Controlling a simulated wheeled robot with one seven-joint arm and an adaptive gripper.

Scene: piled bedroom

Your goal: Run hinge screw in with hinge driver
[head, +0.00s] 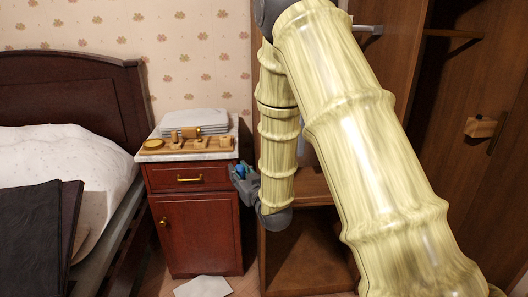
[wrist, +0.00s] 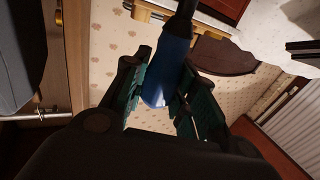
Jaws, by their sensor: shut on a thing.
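My gripper (head: 243,182) is beside the right side of the nightstand, at about the height of its drawer. In the wrist view my gripper (wrist: 172,98) has its green-padded fingers closed around the blue handle of the driver (wrist: 166,68). The driver's dark shaft points toward the top of the wrist view. In the head view only a small blue part of the driver (head: 240,171) shows between the fingers. A wooden block (head: 480,127) sits on the wardrobe's right panel, near a dark upright strip. I cannot make out the hinge screw in either view.
The nightstand (head: 194,217) carries a wooden tray (head: 187,148) of small items and a white stack (head: 195,121). The open wardrobe (head: 310,250) is to the right, partly hidden by my arm. A bed (head: 95,165) stands left. A white sheet (head: 203,286) lies on the floor.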

